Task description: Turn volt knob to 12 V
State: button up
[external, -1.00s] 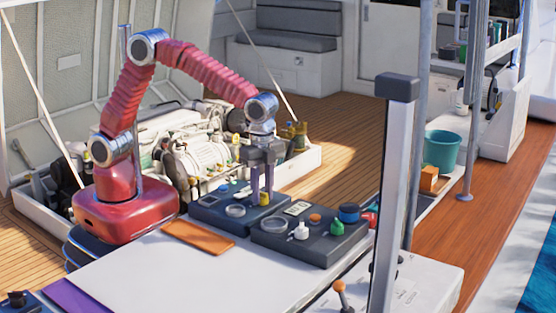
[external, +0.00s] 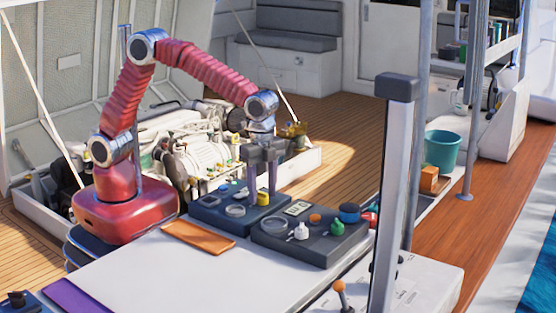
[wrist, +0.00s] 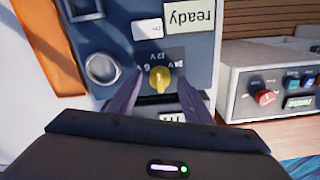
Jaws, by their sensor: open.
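The volt knob (wrist: 159,80) is yellow and sits on a dark panel in the wrist view, with upside-down volt labels (wrist: 155,61) beside it. The 12 V label seems to be among them; I cannot tell which mark the knob points at. In the external view the yellow knob (external: 263,198) is on the left blue box (external: 208,214). My gripper (external: 271,192) points down close by it. In the wrist view my open gripper (wrist: 160,76) has one finger on each side of the knob. I cannot tell whether they touch it.
A "ready" display (wrist: 193,14) and a round dial (wrist: 101,68) are near the knob. A second dark box (external: 310,240) with several knobs stands to the right. An orange board (external: 198,236) lies on the white table (external: 180,270). An engine is behind.

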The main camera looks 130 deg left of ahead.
aim_at(261, 192)
notch_tip(261, 192, up, 13)
dwell(0.5)
jog(key=shift+r, duration=0.1)
jog(key=s+d+n+t, duration=0.1)
jog(key=s+d, duration=0.3)
jog(key=s, duration=0.5)
jog(key=s+d+f+n+t, duration=0.1)
jog(key=s+d, duration=0.3)
jog(key=s, duration=0.5)
jog(key=s+d+f+n+t, duration=0.1)
jog(key=s+d+t, duration=0.2)
jog(key=s, duration=0.7)
jog(key=shift+d+t, duration=0.3)
jog(key=shift+d, duration=0.45)
